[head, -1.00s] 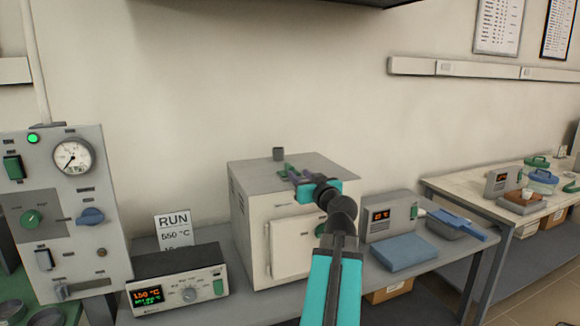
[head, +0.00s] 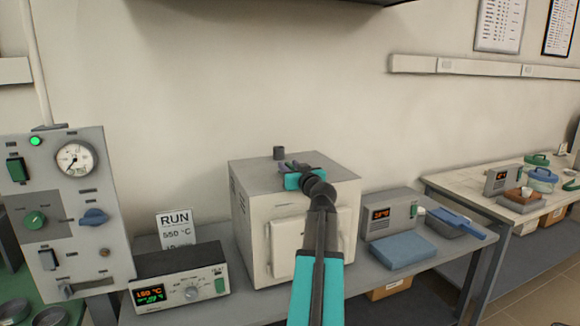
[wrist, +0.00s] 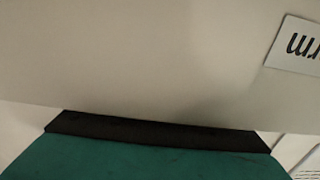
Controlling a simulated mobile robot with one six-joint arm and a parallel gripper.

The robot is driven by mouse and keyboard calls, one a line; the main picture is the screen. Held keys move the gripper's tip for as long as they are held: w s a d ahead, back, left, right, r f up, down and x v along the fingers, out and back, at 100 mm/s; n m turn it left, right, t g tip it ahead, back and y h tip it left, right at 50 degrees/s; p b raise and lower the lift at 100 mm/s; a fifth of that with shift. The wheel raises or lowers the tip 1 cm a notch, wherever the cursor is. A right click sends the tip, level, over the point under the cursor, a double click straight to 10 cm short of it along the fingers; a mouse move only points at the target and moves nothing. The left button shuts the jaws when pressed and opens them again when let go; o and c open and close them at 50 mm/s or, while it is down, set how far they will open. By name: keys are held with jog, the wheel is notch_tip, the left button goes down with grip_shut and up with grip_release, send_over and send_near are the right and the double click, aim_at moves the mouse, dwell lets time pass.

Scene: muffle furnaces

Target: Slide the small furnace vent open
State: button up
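The small furnace (head: 258,205) is a pale box with a grey top, standing on the grey bench, its front door (head: 284,262) shut. A short dark flue (head: 279,153) stands at the back of its top. My gripper (head: 292,166) is over the furnace top, in front of the flue; its fingers are small and dark here, and I cannot tell if they touch anything. The vent slide cannot be made out behind my gripper.
A controller with a lit display (head: 180,278) and a RUN sign (head: 174,228) stand left of the furnace. A gauge panel (head: 70,215) is farther left. A second display unit (head: 388,214), a blue pad (head: 403,250) and a grey tray (head: 440,228) are to the right.

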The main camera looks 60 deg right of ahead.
jog(key=shift+w+d, duration=0.15)
jog(key=shift+c, duration=0.5)
grip_shut()
jog(key=shift+w+b, duration=0.1)
jog(key=shift+b, duration=0.2)
